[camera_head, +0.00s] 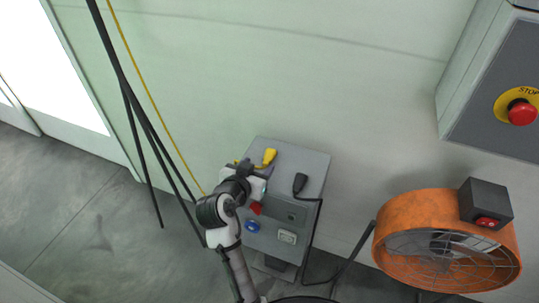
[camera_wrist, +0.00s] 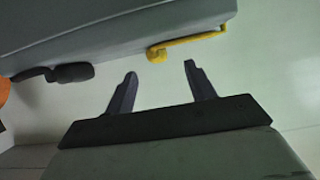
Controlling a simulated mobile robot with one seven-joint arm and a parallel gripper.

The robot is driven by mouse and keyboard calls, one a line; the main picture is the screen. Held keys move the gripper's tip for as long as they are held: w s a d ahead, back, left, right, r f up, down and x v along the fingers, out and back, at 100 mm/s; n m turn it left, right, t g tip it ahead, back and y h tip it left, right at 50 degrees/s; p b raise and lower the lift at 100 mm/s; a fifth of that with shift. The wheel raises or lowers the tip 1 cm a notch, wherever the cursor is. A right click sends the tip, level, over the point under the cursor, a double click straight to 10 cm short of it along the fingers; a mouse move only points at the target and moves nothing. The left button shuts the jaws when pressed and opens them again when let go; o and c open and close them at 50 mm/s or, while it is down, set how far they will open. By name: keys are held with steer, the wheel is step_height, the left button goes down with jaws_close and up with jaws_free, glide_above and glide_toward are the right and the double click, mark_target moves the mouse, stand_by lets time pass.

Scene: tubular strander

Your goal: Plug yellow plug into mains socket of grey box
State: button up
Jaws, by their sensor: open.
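The yellow plug (camera_head: 269,156) is at the top of the grey box (camera_head: 313,163), near its upper left edge. In the wrist view the yellow plug (camera_wrist: 157,54) shows at the box edge, with its yellow cable running right. My gripper (camera_head: 265,164) is beside the plug in the head view. In the wrist view my gripper (camera_wrist: 161,75) is open and empty, its two dark fingers apart and pointing towards the plug, with a gap between. My arm covers the left part of the box. I cannot tell for certain which fitting is the mains socket.
A black plug (camera_head: 300,182) with a black cable is on the box, right of the yellow one. A blue round fitting (camera_head: 253,226) and a pale fitting (camera_head: 287,237) are lower down. An orange fan (camera_head: 400,215) stands right. Black poles (camera_head: 131,95) stand left.

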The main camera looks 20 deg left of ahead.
mark_target(267, 160)
steer(key=x, duration=0.1)
steer(key=p+x, duration=0.1)
steer(key=x, duration=0.2)
steer(key=shift+w+d+f, duration=0.15)
steer(key=shift+w+d, duration=0.2)
steer(key=shift+w+f, duration=0.25)
steer(key=shift+w, duration=0.25)
steer(key=c, duration=1.1)
